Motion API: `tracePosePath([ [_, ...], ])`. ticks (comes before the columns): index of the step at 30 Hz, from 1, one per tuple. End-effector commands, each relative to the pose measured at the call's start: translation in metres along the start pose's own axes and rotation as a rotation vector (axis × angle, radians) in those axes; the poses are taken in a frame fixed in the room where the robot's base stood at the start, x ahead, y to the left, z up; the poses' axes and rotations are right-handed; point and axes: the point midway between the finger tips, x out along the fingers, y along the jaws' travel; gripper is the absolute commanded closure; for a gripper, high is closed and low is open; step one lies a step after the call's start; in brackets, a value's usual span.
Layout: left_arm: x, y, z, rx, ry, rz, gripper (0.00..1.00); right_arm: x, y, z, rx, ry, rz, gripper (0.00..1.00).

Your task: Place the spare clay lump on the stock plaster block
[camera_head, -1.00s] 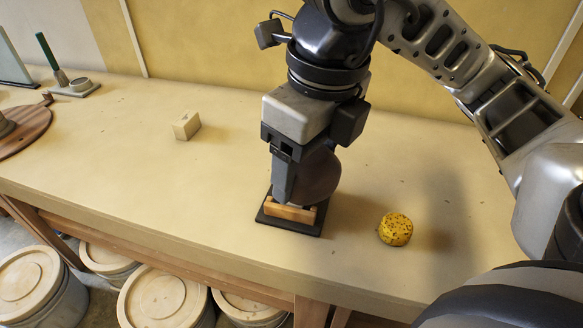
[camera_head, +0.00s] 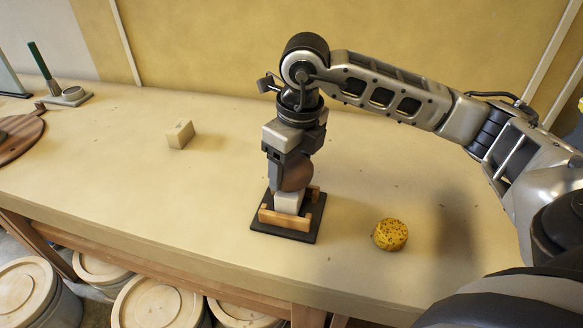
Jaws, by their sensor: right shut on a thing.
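My right gripper (camera_head: 286,180) points down, shut on a rounded brown clay lump (camera_head: 297,177). A pale block (camera_head: 287,204), which looks like the plaster block, stands in a wooden-railed holder on a black base (camera_head: 309,226). The lump is right over this block, at about its top; I cannot tell whether they touch. The fingers hide part of the lump and of the block's top. My left gripper is not in view.
A yellow speckled sponge-like piece (camera_head: 390,234) lies right of the holder. A cream block (camera_head: 181,135) lies farther back to the left. A round wooden board (camera_head: 22,137) and a green-handled tool (camera_head: 42,66) are at far left. Lidded tubs (camera_head: 160,304) stand below the bench.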

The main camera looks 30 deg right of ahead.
Motion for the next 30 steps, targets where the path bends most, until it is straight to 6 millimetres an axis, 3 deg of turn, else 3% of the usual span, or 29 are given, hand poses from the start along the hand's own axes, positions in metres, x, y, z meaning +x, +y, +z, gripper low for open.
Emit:
tracePosePath([
  [4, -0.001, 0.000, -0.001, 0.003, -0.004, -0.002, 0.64, 0.013, 0.000, -0.002, 0.001, -0.001, -0.001, 0.67],
  [16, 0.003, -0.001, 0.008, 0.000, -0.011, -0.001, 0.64, 0.020, 0.000, -0.002, 0.000, -0.003, -0.001, 0.67],
  [17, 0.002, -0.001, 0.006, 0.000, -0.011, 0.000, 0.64, 0.019, 0.000, -0.003, 0.000, -0.001, -0.001, 0.23],
  [18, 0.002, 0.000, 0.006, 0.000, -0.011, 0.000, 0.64, 0.018, 0.000, -0.003, 0.000, -0.001, 0.000, 0.12],
  [30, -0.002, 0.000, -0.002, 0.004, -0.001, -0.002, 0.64, 0.011, 0.000, -0.002, 0.000, -0.002, 0.000, 0.10],
])
